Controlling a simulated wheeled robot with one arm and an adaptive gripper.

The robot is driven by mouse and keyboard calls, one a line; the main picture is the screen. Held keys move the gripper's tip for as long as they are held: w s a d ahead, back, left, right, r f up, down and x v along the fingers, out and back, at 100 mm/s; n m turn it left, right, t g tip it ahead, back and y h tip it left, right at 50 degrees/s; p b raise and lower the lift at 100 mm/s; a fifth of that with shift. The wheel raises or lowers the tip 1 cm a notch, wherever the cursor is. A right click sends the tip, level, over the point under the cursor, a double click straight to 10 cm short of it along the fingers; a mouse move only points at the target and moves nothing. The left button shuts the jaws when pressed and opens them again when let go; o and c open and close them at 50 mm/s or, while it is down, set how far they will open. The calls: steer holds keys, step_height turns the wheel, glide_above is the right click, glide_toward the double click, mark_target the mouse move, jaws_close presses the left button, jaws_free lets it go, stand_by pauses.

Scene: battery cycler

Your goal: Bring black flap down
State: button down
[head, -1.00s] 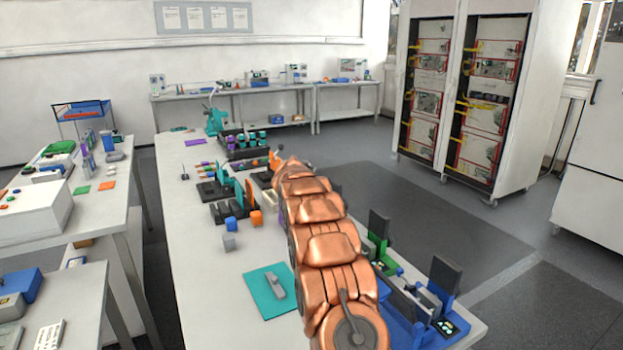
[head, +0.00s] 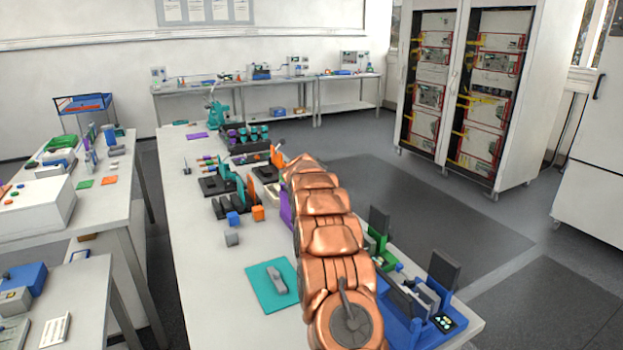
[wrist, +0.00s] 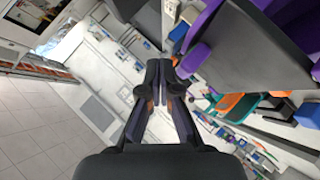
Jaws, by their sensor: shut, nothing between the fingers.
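In the wrist view my gripper (wrist: 159,68) is shut and empty. Close to its right is a large dark flap-like panel (wrist: 245,52) on a purple device (wrist: 205,27); I see no clear contact. Another dark panel (wrist: 143,20) is above the fingertips. In the head view my copper arm hides my gripper and most of the purple device (head: 286,209). To its right, a black flap (head: 443,270) stands upright on a blue device (head: 400,330), and another black flap (head: 379,220) stands on a green device (head: 375,243). Which flap is meant, I cannot tell.
The white table (head: 190,270) holds a teal mat (head: 262,296) with a grey part, and small blue (head: 234,219), orange (head: 258,213) and grey (head: 232,239) blocks. Black stands with teal plates are farther back. The table's left front is clear.

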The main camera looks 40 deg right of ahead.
steer(key=shift+r, duration=0.1)
steer(key=s+a+r, duration=0.1)
steer(key=s+r, duration=0.6)
steer(key=r, duration=0.4)
steer(key=shift+a+b, duration=0.15)
steer(key=shift+b, duration=0.2)
stand_by(0.4)
stand_by(0.5)
steer(key=s+a+f+g+y, duration=0.25)
steer(key=s+a, duration=0.65)
steer(key=a, duration=0.6)
steer(key=s+a+f+g+y, duration=0.2)
steer(key=s+a+f+y, duration=0.1)
steer(key=s+a, duration=0.9)
steer(key=s+a+f+g+y, duration=0.1)
steer(key=s+a+f+g, duration=0.1)
steer(key=s+a, duration=0.4)
steer(key=s+a+f+m+g+y, duration=0.1)
steer(key=s+a+f, duration=0.3)
steer(key=s, duration=1.1)
steer(key=s+a+f+g+y, duration=0.1)
steer(key=s+a+f+g, duration=0.1)
steer(key=s+a, duration=0.7)
steer(key=shift+s+a+f+m+g, duration=0.2)
steer(key=shift+s+f+m+g, duration=0.2)
steer(key=shift+s, duration=0.75)
